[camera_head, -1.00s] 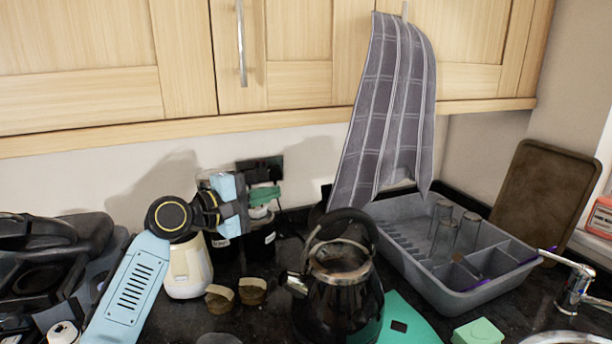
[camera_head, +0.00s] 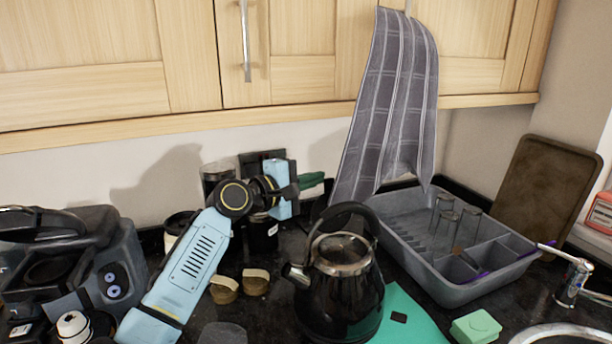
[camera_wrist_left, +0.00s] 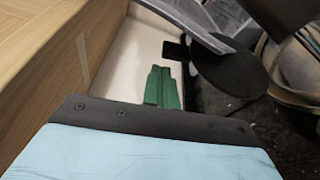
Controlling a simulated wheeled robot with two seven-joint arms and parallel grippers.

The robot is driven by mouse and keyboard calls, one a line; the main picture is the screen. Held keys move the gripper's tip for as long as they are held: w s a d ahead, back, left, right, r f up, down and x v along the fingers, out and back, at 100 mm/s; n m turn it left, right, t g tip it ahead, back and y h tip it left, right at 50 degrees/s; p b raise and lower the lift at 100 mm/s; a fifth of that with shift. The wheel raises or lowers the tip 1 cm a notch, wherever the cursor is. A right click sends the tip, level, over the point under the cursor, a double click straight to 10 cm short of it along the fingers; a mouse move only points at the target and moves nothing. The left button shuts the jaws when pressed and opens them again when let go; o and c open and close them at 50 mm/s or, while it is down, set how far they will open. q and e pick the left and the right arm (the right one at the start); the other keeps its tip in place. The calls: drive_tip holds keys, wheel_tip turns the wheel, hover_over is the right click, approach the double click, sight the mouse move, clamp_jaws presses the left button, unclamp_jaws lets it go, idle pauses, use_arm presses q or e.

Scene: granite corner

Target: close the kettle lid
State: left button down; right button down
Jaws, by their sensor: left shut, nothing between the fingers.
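The black kettle (camera_head: 338,300) stands upright on the dark counter, its spout to the left and its handle arched over the top. Its metal-rimmed mouth (camera_head: 342,252) appears uncovered. In the left wrist view a dark round disc (camera_wrist_left: 228,72), apparently the raised lid, is right of the fingertips; I cannot tell if they touch. My left gripper (camera_head: 312,180) is behind and above the kettle's left side, pointing right. Its green fingers also show in the wrist view (camera_wrist_left: 163,88), shut and empty. My right gripper is not in view.
A grey dish rack (camera_head: 450,290) with glasses stands right of the kettle. A checked towel (camera_head: 390,110) hangs behind it. Two small brown pots (camera_head: 256,282) sit left of the kettle, and dark canisters (camera_head: 263,236) stand behind. Wall cupboards (camera_head: 120,90) overhang the back.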

use_arm(q)
drive_tip(key=shift+s+d+r, duration=0.15)
drive_tip(key=shift+s+d, duration=0.15)
drive_tip(key=shift+s, duration=0.5)
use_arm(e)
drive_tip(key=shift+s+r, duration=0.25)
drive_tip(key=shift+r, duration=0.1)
